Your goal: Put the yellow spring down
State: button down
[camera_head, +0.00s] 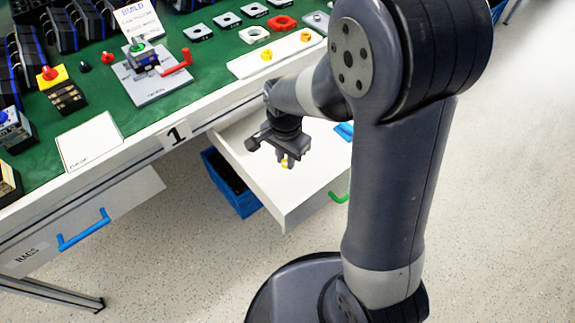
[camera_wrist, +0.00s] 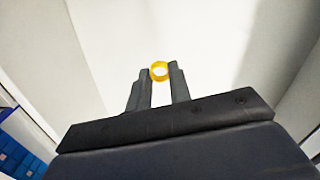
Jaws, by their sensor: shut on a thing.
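The yellow spring (camera_wrist: 160,71) is a small yellow ring between the two fingertips of my gripper (camera_wrist: 160,78) in the wrist view. My gripper is shut on it. In the head view my gripper (camera_head: 285,160) points down over the open white drawer (camera_head: 310,195), and the yellow spring (camera_head: 285,163) shows as a small yellow spot at its tips. Below it in the wrist view is the drawer's plain white floor (camera_wrist: 160,30). I cannot tell how high above the floor the spring is.
The green-topped workbench (camera_head: 75,115) holds a fixture with a red handle (camera_head: 175,60), a white tray with yellow parts (camera_head: 275,55) and several switch parts. A blue crate (camera_head: 235,195) stands under the drawer. The closed drawer with a blue handle (camera_head: 85,230) is at left.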

aim_at(286, 175)
jog(key=shift+f+b, duration=0.5)
jog(key=shift+f, duration=1.6)
jog(key=shift+f, duration=0.1)
jog(key=c, duration=1.3)
grip_release()
notch_tip(286, 175, up, 12)
jog(key=p, duration=0.3)
